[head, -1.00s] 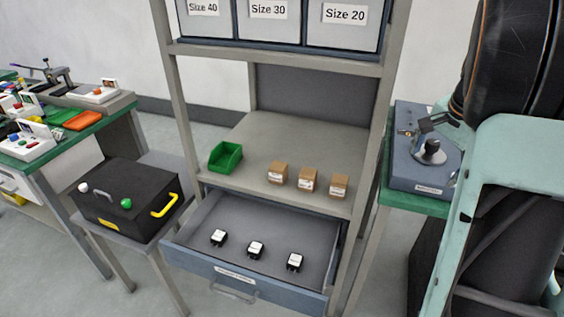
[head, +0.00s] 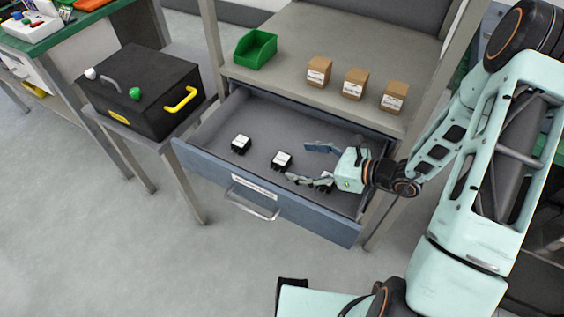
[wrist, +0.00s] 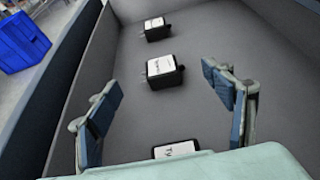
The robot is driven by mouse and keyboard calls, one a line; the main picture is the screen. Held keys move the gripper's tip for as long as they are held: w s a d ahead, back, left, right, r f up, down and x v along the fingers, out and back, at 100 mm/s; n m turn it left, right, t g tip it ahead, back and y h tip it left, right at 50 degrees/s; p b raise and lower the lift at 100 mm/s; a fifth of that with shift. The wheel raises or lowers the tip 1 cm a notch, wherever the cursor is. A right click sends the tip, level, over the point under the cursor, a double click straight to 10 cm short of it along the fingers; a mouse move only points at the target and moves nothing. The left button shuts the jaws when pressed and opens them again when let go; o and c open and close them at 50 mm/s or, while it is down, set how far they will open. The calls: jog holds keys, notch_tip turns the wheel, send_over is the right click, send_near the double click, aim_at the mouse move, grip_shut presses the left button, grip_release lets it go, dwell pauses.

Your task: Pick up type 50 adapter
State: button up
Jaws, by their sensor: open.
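Three small black adapters with white labels lie in a row in the open drawer (head: 215,128): a left one (head: 241,144), a middle one (head: 282,160) and a right one (head: 325,181). The label print is too small to tell which is type 50. My gripper (head: 302,163) is open and empty, inside the drawer above the right adapter, which it partly hides. In the wrist view my gripper (wrist: 165,100) has the middle adapter (wrist: 164,71) beyond its spread fingers. The far adapter (wrist: 157,29) lies behind that. The near adapter (wrist: 176,149) is mostly hidden by the palm.
The drawer front with its handle (head: 252,203) faces the floor area. The shelf above holds a green bin (head: 256,49) and three brown boxes (head: 355,83). A black case (head: 145,92) with a yellow handle stands left. A blue container (wrist: 20,42) shows outside the drawer.

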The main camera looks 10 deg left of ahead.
aim_at(280, 159)
jog(key=b+x, duration=0.2)
jog(key=x, duration=0.4)
jog(key=shift+a+f, duration=0.15)
jog(key=shift+a, duration=0.2)
jog(key=c, duration=1.3)
jog(key=shift+c, duration=0.2)
